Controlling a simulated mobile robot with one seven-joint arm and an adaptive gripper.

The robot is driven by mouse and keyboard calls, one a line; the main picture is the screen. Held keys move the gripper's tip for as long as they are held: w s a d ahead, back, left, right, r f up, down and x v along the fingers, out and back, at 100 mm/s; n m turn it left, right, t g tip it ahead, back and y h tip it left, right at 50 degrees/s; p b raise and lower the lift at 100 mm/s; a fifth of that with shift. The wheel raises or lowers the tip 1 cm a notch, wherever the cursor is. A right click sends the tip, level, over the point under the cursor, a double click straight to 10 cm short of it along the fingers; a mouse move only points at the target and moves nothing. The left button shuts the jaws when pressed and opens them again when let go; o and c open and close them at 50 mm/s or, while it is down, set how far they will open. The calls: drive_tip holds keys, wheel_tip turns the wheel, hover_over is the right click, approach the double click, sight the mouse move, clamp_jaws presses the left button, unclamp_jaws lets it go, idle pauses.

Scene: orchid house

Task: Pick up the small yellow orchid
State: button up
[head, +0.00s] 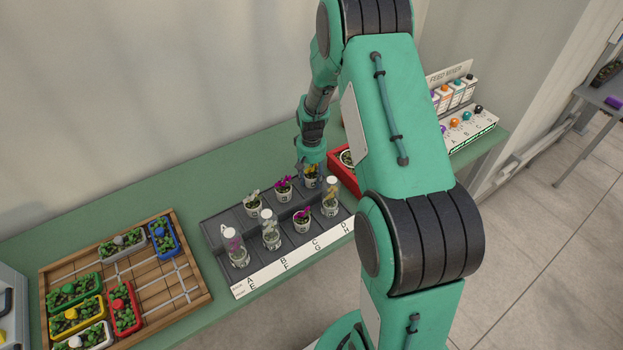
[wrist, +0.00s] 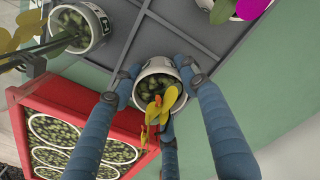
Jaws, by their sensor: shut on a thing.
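The small yellow orchid, a short yellow flower (wrist: 160,106) in a white pot (wrist: 150,68), is at the far right corner of the dark grey rack (head: 215,226). In the head view its pot (head: 311,183) shows just under my gripper (head: 312,168). In the wrist view the blue fingers of my gripper (wrist: 157,80) close around the pot, with two at its sides and one at the near side. The pot looks upright. I cannot tell whether its base touches the rack.
A taller yellow orchid (head: 330,197) stands in front, and a magenta orchid (head: 284,188) stands to the left. A red crate of pots (wrist: 112,121) is close beside my fingers. A wooden tray (head: 150,285) of planters lies at the left. Bare green bench lies behind the rack.

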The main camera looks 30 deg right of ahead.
sight(311, 170)
wheel_tip(311, 170, up, 10)
drive_tip(key=shift+f+p, duration=0.1)
drive_tip(key=shift+p, duration=0.65)
